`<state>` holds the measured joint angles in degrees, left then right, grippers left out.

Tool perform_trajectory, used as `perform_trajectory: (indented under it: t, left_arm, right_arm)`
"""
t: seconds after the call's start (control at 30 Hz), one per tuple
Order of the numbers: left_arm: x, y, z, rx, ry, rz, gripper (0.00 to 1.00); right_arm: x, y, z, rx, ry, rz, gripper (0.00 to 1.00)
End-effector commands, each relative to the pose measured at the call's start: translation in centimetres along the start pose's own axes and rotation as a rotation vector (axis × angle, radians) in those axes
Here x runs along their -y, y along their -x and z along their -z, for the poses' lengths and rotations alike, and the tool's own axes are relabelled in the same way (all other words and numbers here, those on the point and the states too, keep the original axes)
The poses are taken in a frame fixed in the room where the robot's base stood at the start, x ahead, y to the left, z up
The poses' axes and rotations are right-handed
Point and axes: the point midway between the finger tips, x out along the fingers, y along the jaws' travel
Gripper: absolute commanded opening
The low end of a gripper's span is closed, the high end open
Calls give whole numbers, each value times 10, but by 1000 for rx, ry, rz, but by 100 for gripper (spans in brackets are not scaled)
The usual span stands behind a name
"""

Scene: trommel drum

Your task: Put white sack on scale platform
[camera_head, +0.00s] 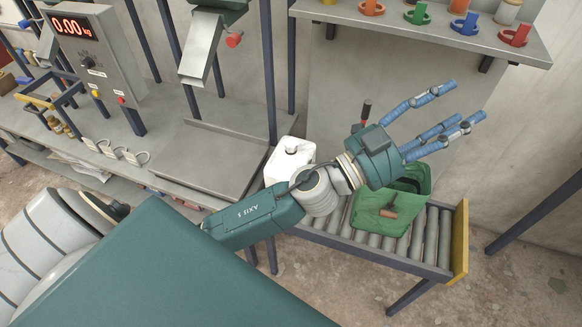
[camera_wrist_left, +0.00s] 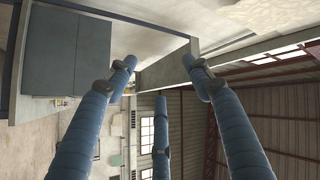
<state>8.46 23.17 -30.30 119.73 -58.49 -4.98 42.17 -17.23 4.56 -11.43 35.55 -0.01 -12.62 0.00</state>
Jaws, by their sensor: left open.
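The white sack (camera_head: 284,163) stands at the left end of the roller conveyor, its lower right side partly hidden by my left arm. The scale platform (camera_head: 212,156) is a bare grey plate on the bench, to the left of the sack. The scale display (camera_head: 73,27) reads 0.00 kg. My left gripper (camera_head: 460,106) is open and empty, with its blue fingers spread, to the right of the sack and above the conveyor's right end. The fingers also show spread in the left wrist view (camera_wrist_left: 160,76), with nothing between them. My right gripper is not seen.
A green tote (camera_head: 417,182) with a tool in it sits on the roller conveyor (camera_head: 430,240). A shelf (camera_head: 400,25) with coloured holders is at the top right. A metal chute (camera_head: 200,50) hangs above the platform's back. Small metal pieces (camera_head: 130,155) lie left of the platform.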

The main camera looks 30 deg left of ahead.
Motion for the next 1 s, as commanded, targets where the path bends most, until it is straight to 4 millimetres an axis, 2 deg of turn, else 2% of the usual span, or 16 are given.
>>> perform_trajectory:
  t: [0.03,0.1,0.17,0.2,0.27,0.3,0.37,0.4,0.47,0.5,0.57,0.6,0.7,0.8,0.9,1.0]
  left_arm:
    - [-24,-10,23,-109,-75,-114,51]
    - [-67,-11,42,-229,-173,-303,51]
    - [-104,-2,40,-290,-261,-485,51]
    - [-127,8,30,-308,-322,-612,51]
    - [-153,27,2,-298,-411,-807,51]
    - [-164,42,-23,-267,-472,-936,51]
    - [-167,67,-70,-180,-562,-1125,51]
    - [-160,85,-105,-96,-619,-1245,51]
    - [-134,112,-158,69,-702,-1407,51]
    - [-108,130,-190,199,-749,-1499,51]
    - [-64,154,-228,401,-804,-1599,51]
    - [-32,169,-247,532,-833,-1645,51]
    - [37,198,-274,822,-873,-1704,51]
    - [86,218,-282,1025,-888,-1718,51]
    - [110,228,-285,1132,-892,-1717,51]
    - [115,236,-293,1164,-888,-1719,51]
  right_arm:
    - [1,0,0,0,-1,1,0]
    - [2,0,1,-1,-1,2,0]
    - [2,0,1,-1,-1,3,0]
    - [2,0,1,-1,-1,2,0]
    - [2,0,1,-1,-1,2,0]
    - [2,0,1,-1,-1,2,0]
    - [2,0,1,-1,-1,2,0]
    - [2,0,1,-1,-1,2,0]
    - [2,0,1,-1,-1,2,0]
    - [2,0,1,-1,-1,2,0]
    - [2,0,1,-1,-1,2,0]
    - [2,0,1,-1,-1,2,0]
    - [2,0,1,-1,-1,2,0]
    - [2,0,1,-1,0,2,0]
    - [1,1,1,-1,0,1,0]
    - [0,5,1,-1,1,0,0]
